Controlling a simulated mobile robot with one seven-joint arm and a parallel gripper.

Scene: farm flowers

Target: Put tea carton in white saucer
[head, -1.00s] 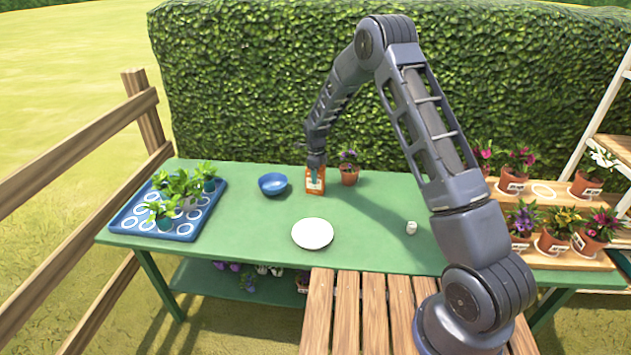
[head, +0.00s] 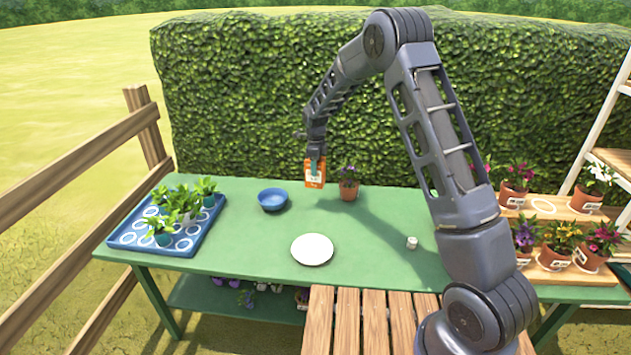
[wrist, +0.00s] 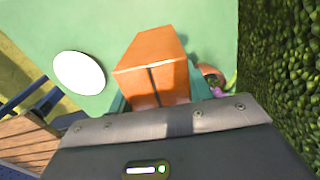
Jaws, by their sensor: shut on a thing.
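The orange tea carton (head: 313,181) is held upright above the back of the green table, left of a potted plant. My gripper (head: 316,160) is shut on its upper part. In the wrist view the carton (wrist: 152,60) fills the space between the fingers, which are mostly hidden by it. The white saucer (head: 312,249) lies flat and empty near the table's front edge, in front of the carton. It also shows in the wrist view (wrist: 79,73), to the left of the carton and apart from it.
A blue bowl (head: 272,200) stands left of the carton, and a potted plant (head: 348,184) close to its right. A blue tray (head: 130,232) with seedlings is at the left. A small white item (head: 412,242) lies right of the saucer. The table between carton and saucer is clear.

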